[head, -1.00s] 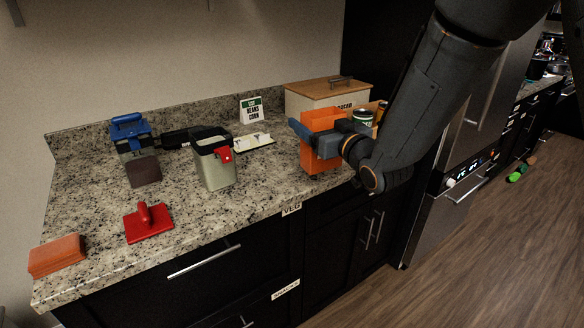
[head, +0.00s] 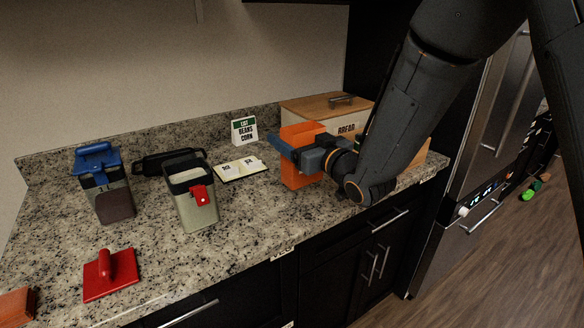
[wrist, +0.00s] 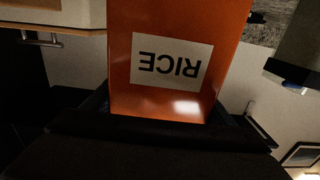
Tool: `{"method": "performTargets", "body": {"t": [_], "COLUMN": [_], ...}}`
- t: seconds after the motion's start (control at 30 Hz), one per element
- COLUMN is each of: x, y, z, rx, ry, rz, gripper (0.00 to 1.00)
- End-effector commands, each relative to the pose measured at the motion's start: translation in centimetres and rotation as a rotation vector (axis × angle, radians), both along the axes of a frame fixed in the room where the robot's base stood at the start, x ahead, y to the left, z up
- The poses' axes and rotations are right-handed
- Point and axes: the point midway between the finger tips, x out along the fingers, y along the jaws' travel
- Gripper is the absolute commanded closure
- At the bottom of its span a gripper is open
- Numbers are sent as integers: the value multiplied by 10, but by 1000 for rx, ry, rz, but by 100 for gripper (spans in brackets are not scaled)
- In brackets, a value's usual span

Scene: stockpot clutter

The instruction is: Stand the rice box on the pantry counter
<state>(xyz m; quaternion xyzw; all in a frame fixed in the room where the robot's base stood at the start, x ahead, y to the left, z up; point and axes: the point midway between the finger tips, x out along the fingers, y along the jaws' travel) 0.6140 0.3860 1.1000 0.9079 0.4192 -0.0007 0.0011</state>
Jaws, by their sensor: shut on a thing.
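The orange rice box (head: 300,178) is upright at the right part of the granite counter (head: 150,246), in front of the bread box. My gripper (head: 299,152) is shut on the rice box, its jaws across the upper part. In the wrist view the rice box (wrist: 172,18) fills the middle, with its RICE label upside down in that picture. Its lower end looks close to the counter top; I cannot tell if it touches. My arm hides part of what is to its right.
A bread box (head: 345,122) stands behind the rice box. Bare granite shows in front.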

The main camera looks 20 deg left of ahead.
Motion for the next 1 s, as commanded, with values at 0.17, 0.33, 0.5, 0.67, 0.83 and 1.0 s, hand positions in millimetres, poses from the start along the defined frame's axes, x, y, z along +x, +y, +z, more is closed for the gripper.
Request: {"method": "performTargets", "body": {"t": [0.17, 0.33, 0.5, 0.67, 0.83, 1.0], "x": [2, 2, 1, 1, 1, 1], "y": [-4, -3, -1, -1, -1, 0], "z": [-19, -30, -51, -63, -64, -65], "rx": [2, 1, 1, 2, 2, 2], "ry": [-1, -1, 0, -3, -4, -3], "rz": [-6, -5, -2, -2, -1, -1], "gripper": [63, 63, 63, 63, 63, 63]}}
